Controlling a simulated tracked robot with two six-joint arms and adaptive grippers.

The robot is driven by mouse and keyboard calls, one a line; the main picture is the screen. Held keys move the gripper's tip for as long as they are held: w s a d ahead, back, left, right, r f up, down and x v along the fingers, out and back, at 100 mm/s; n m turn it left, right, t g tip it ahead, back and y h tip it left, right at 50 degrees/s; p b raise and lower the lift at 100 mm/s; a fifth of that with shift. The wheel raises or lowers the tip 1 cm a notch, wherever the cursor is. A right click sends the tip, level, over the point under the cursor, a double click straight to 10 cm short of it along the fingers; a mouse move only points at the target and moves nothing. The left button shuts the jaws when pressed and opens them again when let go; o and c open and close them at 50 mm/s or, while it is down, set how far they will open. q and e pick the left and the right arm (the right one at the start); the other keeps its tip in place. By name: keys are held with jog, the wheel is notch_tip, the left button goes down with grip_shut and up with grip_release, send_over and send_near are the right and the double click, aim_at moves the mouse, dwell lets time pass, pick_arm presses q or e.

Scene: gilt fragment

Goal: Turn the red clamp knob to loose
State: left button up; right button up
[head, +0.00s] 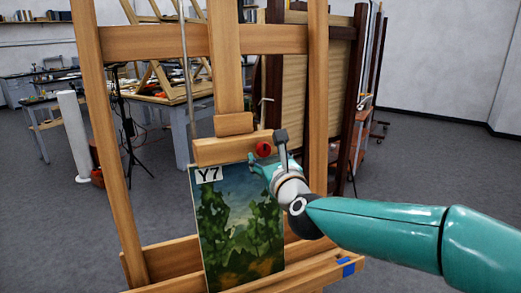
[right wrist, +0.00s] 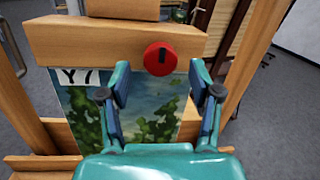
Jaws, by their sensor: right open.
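The red clamp knob (head: 263,149) is on the right part of the easel's wooden clamp bar (head: 215,151), above the painting (head: 232,235) marked Y7. In the right wrist view the knob (right wrist: 160,58) is a round red disc with a dark upright mark. My right gripper (head: 263,165) is just below the knob in the head view. In the right wrist view it (right wrist: 158,78) is open, its two fingers apart with the knob ahead between their tips. It does not appear to touch the knob. My left gripper is not in view.
The easel's uprights (head: 112,150) flank the painting, and its lower ledge (head: 315,272) has a blue mark at the right. A dark-framed panel (head: 333,75) stands behind at the right. Cluttered tables (head: 165,95) and a tripod stand behind at the left.

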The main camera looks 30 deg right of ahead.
jog(key=shift+x, duration=1.15)
